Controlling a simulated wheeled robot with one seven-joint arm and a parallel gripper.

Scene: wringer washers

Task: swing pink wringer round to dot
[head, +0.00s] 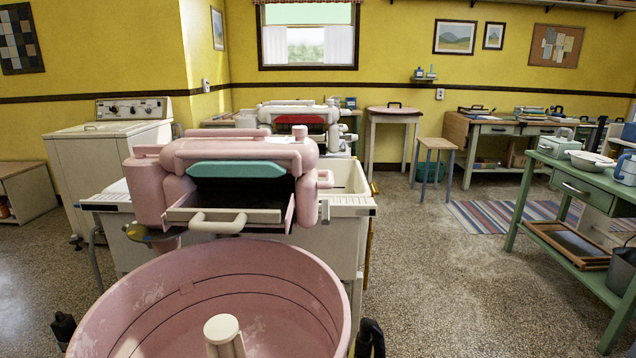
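The pink wringer (240,155) stands upright above the rim of the pink washer tub (318,300), left of the picture's middle. It has a teal bar (236,170) across its front and a dark opening below it. A pale tray with a cream handle (218,224) faces me over the tub. Under the wringer's left end is a small flat plate (150,234) with a yellowish patch; I cannot tell whether this patch is the dot. My gripper is not in view.
White laundry sinks (347,205) stand right behind the wringer, with a white wringer (300,115) beyond. A cream post (224,335) rises inside the tub. A white washer (105,140) is at left, a green table (575,180) at right. The floor between is open.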

